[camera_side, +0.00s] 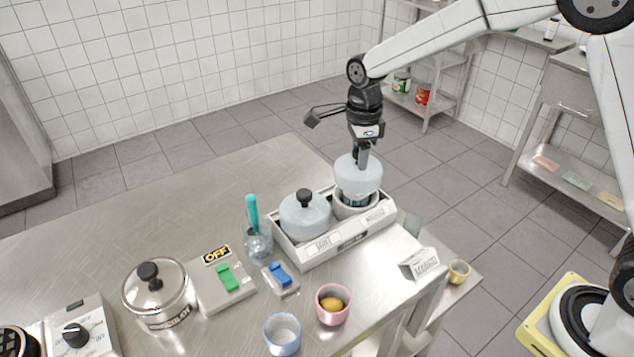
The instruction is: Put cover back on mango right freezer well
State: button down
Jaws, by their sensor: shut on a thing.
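The white two-well freezer (292,259) stands near the right end of the steel table. Its left well carries a pale domed cover (306,217) with a black knob. My gripper (362,154) is shut on the knob of a second pale cover (358,178) and holds it over the right well (352,209). The cover hides the back of that well's rim, while its front rim and a dark bluish inside show below the cover. I cannot tell whether the cover touches the rim. The fingers hide most of its knob.
A glass with a teal-handled tool (253,215), a blue-switch box (280,278), a pink cup (333,304), a blue cup (282,335) and a white carton (420,263) surround the freezer. A steel pot (160,295) stands left. The table behind is clear.

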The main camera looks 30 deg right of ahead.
jog(key=shift+f, duration=1.9)
jog(key=shift+f, duration=0.2)
dwell(0.9)
grip_release()
dwell(0.5)
jog(key=shift+r, duration=0.1)
jog(key=shift+r, duration=3.45)
